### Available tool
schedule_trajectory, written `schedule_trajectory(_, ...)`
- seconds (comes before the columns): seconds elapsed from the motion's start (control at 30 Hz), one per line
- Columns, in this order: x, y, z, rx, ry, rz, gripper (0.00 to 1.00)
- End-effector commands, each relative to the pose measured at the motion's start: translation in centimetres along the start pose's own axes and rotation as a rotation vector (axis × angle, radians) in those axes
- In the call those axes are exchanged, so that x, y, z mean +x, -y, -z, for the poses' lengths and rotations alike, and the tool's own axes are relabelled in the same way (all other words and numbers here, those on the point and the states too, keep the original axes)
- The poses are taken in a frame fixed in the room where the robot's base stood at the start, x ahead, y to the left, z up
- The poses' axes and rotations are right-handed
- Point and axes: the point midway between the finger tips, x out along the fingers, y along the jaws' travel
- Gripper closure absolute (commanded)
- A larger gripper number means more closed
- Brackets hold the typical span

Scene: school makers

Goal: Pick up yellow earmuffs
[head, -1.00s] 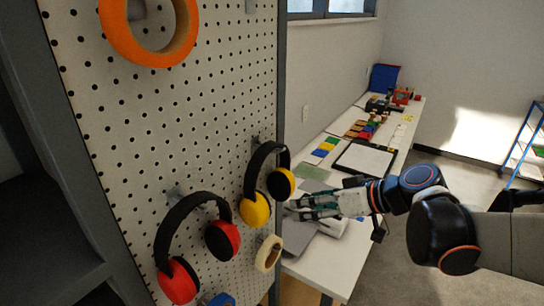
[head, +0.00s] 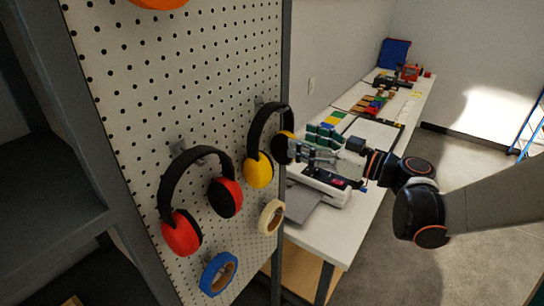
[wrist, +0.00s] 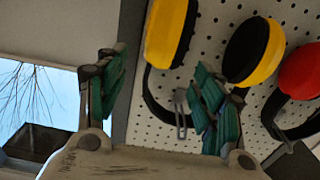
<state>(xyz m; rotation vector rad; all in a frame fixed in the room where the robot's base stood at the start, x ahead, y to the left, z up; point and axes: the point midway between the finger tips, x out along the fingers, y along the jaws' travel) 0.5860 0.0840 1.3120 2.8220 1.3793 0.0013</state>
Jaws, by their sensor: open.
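The yellow earmuffs (head: 258,170), with yellow cups and a black headband, hang on a hook on the white pegboard in the head view. They also show in the wrist view (wrist: 166,34), where both cups and part of the band are seen. My gripper (head: 300,147) is just right of the right cup in the head view, its fingertips overlapping the cup's edge. In the wrist view my gripper (wrist: 160,90) has its green-padded fingers spread wide, with the near cup and band beyond the gap. Nothing is held. Whether a finger touches the cup is unclear.
Red earmuffs (head: 181,232) hang left of the yellow ones. A cream tape roll (head: 271,216) and a blue tape roll (head: 218,273) hang below. A long white table (head: 318,238) with a printer-like machine (head: 319,187) stands behind my gripper. Open floor lies right.

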Motion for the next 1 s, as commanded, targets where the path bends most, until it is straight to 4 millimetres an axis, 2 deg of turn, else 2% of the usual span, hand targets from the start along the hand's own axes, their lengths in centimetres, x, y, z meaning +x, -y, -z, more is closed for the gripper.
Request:
schedule_trajectory(0.23, 1.6, 0.0, 0.0, 0.0, 0.0, 0.001, 0.38)
schedule_trajectory(0.53, 5.6, 0.0, -0.1, 0.001, 0.001, 0.001, 0.38)
schedule_trajectory(0.83, 6.1, -0.1, 0.0, 0.001, 0.001, -0.001, 0.38)
schedule_trajectory(0.87, 6.1, -0.1, 0.0, 0.001, 0.001, -0.001, 0.41)
schedule_trajectory(1.0, 6.1, -0.1, 0.0, 0.001, 0.001, -0.001, 0.72)
